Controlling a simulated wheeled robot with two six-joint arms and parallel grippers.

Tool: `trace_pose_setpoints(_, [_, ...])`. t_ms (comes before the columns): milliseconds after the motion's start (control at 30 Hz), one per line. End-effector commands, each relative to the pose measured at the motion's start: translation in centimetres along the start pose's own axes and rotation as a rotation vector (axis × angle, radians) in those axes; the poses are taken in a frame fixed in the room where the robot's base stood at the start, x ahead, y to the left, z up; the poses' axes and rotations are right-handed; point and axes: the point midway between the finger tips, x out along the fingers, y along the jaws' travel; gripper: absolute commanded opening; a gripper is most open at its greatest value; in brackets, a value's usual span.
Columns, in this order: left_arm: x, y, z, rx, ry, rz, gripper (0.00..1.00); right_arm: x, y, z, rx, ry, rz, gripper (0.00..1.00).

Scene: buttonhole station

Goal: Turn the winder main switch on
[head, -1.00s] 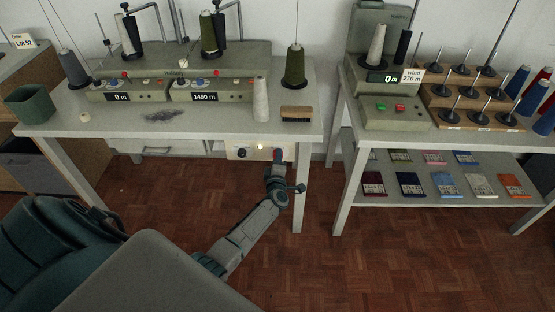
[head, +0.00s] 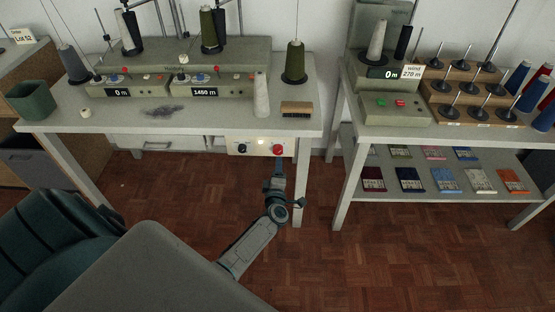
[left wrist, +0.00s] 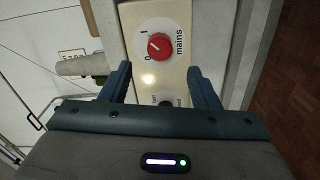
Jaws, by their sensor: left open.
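The mains switch is a round red knob (head: 278,150) at the right end of a cream panel (head: 252,149) under the front edge of the left table. In the left wrist view the red knob (left wrist: 160,46) sits on a white dial marked 0, I and "mains". A small white mark shows on the knob; I cannot tell for sure which marking it points at. My left gripper (head: 280,168) is open and empty, in front of and just below the knob, apart from it. Its two fingers (left wrist: 159,70) frame the lower side of the knob in the left wrist view. My right gripper is not in view.
A dark knob (head: 242,148) sits at the panel's left end, with a small pale spot near the middle. The tabletop (head: 215,118) above holds the winder, cones and a brush (head: 297,109). A table leg (head: 301,190) stands just right of my arm.

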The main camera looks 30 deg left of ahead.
Motion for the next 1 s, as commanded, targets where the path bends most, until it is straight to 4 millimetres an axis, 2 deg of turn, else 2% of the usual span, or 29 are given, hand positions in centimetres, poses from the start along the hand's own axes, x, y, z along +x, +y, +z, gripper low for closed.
trace_pose_setpoints(100, [-1.9, -0.1, 0.0, 0.0, 0.0, -0.001, 0.56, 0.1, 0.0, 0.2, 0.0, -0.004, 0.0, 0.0])
trace_pose_setpoints(233, [-3.0, 0.0, 0.0, -0.001, 0.0, 0.0, 0.56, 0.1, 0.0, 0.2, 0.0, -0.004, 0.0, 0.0])
trace_pose_setpoints(833, [-3.3, -0.1, 0.0, 0.003, -0.001, -0.001, 0.56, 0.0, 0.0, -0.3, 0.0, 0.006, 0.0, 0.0])
trace_pose_setpoints(933, [-3.9, -1.4, 0.3, 0.053, -0.032, -0.014, 0.56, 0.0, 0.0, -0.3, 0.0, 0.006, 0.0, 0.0])
trace_pose_setpoints(1000, [-5.1, -3.9, 0.8, 0.146, -0.089, -0.038, 0.56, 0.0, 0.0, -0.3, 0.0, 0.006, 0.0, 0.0])
